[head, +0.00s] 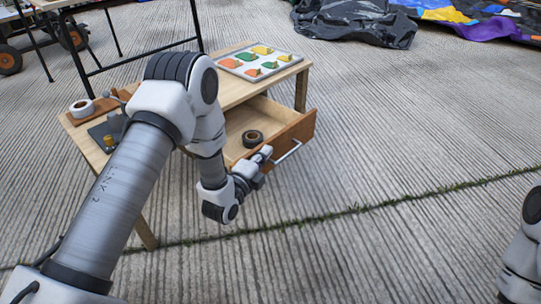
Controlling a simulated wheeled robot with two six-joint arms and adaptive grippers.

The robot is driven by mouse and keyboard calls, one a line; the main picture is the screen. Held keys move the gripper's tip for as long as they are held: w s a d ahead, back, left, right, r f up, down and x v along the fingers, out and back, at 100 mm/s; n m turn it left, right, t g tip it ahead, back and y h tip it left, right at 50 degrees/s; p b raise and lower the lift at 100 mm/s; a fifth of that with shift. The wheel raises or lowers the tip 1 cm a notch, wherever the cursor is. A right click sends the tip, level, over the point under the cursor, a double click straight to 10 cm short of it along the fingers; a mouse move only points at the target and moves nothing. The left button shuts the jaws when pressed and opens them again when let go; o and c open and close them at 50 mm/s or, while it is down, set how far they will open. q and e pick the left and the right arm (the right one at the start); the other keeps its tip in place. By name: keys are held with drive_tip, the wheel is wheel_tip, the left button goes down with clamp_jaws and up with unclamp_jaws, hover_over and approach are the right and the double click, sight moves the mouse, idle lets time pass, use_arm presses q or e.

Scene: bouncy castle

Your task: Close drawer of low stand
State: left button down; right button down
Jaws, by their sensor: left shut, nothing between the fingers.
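The low wooden stand (232,92) is in the middle left of the head view. Its drawer (308,124) is pulled out toward the right, with a metal bar handle (289,151) on its front. A dark roll of tape (252,138) lies inside the drawer. My left gripper (266,152) is shut and empty, at the drawer front near the left end of the handle. I cannot tell whether it touches the front or the handle. My left arm hides part of the stand and drawer. My right arm shows at the right edge, its gripper out of view.
A tray of coloured pieces (262,60) lies on the stand top. A white roll of tape (82,107) and a dark plate with small parts (108,132) are at its left end. A black tarp (355,22) lies behind. The concrete floor right of the drawer is clear.

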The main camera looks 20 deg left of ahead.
use_arm(q)
drive_tip(key=w+a+p, duration=0.1)
drive_tip(key=a, duration=0.3)
drive_tip(key=w+a+p, duration=0.2)
drive_tip(key=a, duration=0.3)
drive_tip(key=w+a+p, duration=0.1)
drive_tip(key=w+a, duration=0.1)
drive_tip(key=a, duration=0.3)
drive_tip(key=shift+a+r, duration=0.1)
drive_tip(key=shift+a, duration=0.05)
drive_tip(key=shift+w+a, duration=0.3)
drive_tip(key=shift+a, duration=0.25)
